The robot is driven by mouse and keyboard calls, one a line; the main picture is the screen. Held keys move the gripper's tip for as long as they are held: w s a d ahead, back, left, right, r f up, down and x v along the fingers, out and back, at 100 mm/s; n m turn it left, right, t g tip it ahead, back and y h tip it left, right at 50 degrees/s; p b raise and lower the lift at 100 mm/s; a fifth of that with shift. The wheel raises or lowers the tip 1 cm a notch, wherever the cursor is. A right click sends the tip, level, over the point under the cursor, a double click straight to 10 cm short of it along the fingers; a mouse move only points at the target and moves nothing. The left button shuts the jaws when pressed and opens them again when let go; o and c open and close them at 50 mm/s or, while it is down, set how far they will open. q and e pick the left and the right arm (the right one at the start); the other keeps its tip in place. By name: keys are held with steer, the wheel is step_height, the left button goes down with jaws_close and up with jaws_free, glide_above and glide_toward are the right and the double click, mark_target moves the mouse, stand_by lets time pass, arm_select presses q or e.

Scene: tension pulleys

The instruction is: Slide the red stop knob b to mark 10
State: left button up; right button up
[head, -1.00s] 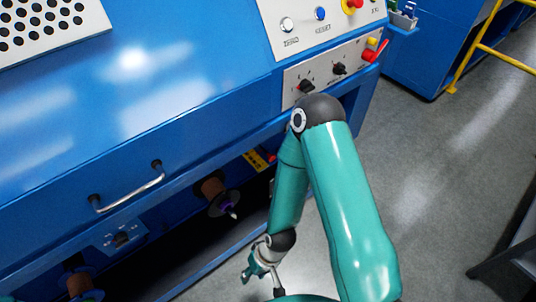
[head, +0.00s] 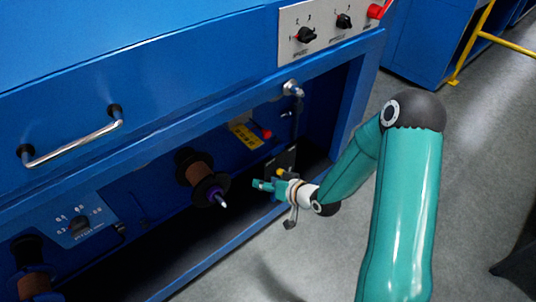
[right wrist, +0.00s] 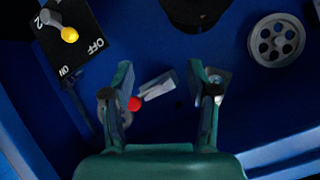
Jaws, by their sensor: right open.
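My right gripper (head: 262,186) is at the open recess under the blue machine, its fingers pointing left, right of a dark spool. In the right wrist view the gripper (right wrist: 159,80) is open and empty. A small red ball-shaped knob (right wrist: 134,103) shows between its fingers, nearer the left one, beside a short pale metal bar (right wrist: 157,86). I cannot see contact with it. A red knob (head: 266,133) also shows in the head view by a yellow label; I cannot tell whether it is the same one. No marks can be read. My left gripper is out of view.
A black ON/OFF plate (right wrist: 66,45) carries a yellow-tipped lever (right wrist: 69,34). A grey spoked wheel (right wrist: 276,40) is at the upper right. The spool (head: 202,178) with a pointed tip sticks out left of the gripper. A metal handle (head: 72,142) crosses the panel above.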

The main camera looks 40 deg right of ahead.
steer(key=d+t+b, duration=0.3)
steer(key=d+b, duration=0.3)
steer(key=d, duration=0.1)
steer(key=n+t+b, duration=0.2)
steer(key=t+b, duration=0.1)
steer(key=b, duration=0.4)
glide_toward(269, 134)
arm_select(q)
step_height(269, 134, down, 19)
steer(key=b, duration=0.3)
arm_select(e)
steer(key=shift+m, duration=0.3)
steer(key=w, duration=0.7)
steer(key=w+a, duration=0.1)
steer(key=w, duration=0.3)
steer(key=shift+f, duration=0.2)
steer(key=shift+s, duration=0.1)
jaws_close()
